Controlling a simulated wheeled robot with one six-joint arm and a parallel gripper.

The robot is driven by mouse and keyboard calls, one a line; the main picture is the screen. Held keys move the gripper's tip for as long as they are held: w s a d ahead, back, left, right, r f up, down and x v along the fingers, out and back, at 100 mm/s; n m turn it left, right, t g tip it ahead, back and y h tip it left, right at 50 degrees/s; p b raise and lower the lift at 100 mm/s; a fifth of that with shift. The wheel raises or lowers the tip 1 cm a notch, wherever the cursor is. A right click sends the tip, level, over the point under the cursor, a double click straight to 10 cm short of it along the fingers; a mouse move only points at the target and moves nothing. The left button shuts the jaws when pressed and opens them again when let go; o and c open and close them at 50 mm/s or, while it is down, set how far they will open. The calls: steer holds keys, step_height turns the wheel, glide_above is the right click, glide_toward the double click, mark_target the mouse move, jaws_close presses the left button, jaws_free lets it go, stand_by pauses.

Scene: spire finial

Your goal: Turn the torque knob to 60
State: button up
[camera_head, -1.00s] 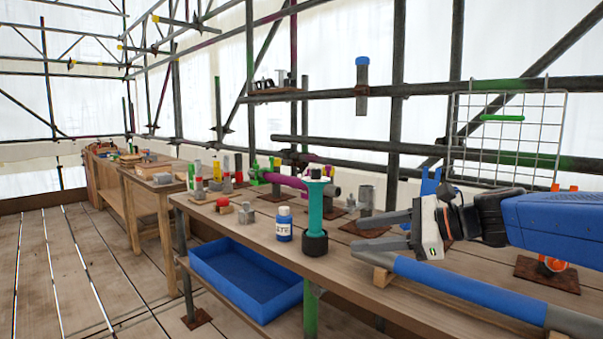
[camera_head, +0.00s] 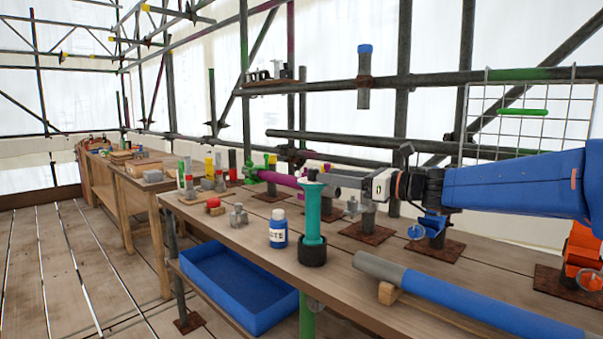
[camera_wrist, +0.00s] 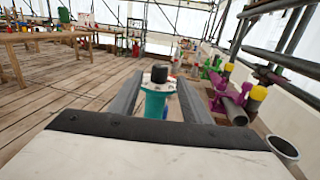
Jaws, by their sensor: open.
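A teal upright tool (camera_head: 313,222) with a flared top and black base stands on the near bench. In the wrist view, its black knob (camera_wrist: 159,73) sits on a pale ring above the teal body (camera_wrist: 155,105). I cannot read any scale on it. My gripper (camera_head: 325,182) is level with the tool's top and comes in from the right. It is open. In the wrist view, the knob appears between the two grey fingers (camera_wrist: 158,80), with space on both sides. I cannot tell whether the fingertips reach around it.
A blue-and-white bottle (camera_head: 278,228) stands left of the tool. A blue-handled bar (camera_head: 450,298) lies at the right on a wooden block (camera_head: 388,293). Pipe stubs on rusty plates (camera_head: 365,232) stand behind. A blue bin (camera_head: 240,285) is below the bench.

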mark_target(301, 179)
steer(key=x, duration=1)
steer(key=c, duration=1)
